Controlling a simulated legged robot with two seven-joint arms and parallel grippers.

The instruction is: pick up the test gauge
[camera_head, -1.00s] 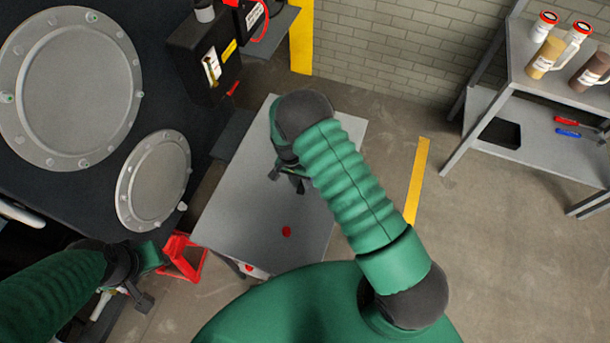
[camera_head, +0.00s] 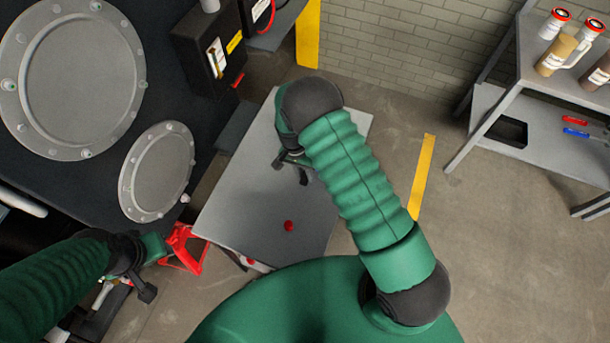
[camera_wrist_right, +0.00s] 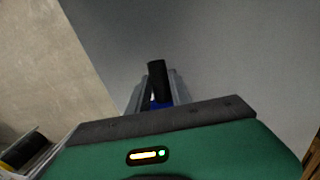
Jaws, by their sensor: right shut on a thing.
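My right gripper (camera_head: 292,168) is over the grey tabletop (camera_head: 245,190), below the dark wrist of my right arm. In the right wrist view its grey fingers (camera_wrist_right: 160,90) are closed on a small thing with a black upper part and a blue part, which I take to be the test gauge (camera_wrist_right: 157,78). Its dial does not show there, and in the head view the arm and gripper hide it. I cannot tell how far it is above the table. My left gripper (camera_head: 146,278) is at the lower left, away from the table; its finger opening is unclear.
A small red object (camera_head: 289,226) lies on the near part of the table. A red stand (camera_head: 184,248) is at its left. The dark chassis with round covers (camera_head: 157,172) fills the left. A shelf with bottles (camera_head: 540,80) stands at the right.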

